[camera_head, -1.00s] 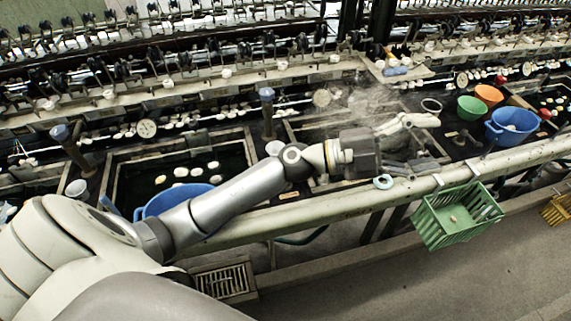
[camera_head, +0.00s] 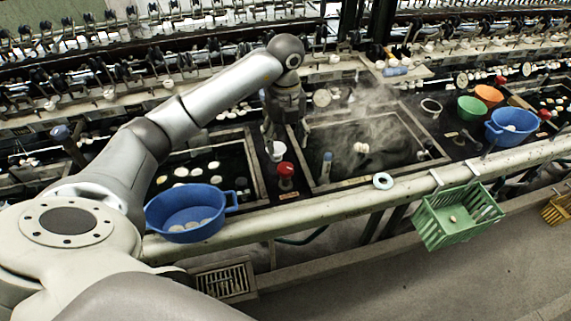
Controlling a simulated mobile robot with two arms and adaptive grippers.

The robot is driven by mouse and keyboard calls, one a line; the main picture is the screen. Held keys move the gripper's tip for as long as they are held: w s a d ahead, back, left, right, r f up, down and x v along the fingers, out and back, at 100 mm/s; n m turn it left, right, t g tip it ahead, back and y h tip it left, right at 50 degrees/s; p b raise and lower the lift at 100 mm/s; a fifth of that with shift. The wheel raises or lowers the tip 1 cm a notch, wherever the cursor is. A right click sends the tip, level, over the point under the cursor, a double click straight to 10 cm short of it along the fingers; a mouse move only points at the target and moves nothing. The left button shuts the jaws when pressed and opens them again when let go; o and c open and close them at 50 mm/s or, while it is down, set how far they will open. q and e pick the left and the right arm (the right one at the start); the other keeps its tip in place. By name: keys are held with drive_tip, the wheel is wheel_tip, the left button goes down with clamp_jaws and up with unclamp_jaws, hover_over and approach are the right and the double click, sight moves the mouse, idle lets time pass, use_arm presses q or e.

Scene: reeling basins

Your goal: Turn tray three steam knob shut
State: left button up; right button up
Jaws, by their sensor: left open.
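A red-topped knob (camera_head: 285,170) stands on the rim between two dark water trays. A blue-grey upright handle (camera_head: 327,166) stands to its right, at the near left corner of the steaming tray (camera_head: 436,150). I cannot tell which control is tray three's steam knob. My left gripper (camera_head: 287,138) points down with its fingers apart, above and behind the red knob in the picture. It appears empty and apart from the knob. The gripper covers the blue-topped post behind it. My right gripper is out of view.
A blue basin (camera_head: 188,212) sits at the near left, with a white cup (camera_head: 276,151) beside the gripper. A pale ring (camera_head: 382,181) lies on the front rail (camera_head: 330,198). A green basket (camera_head: 455,215) hangs from the rail. Steam blurs the middle tray.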

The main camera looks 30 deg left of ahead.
sight(286, 167)
use_arm(q)
wheel_tip(286, 167, down, 9)
drive_tip(key=shift+d+r+p, duration=0.1)
drive_tip(key=shift+p, duration=0.95)
drive_tip(key=shift+f, duration=0.75)
drive_tip(key=c, duration=1)
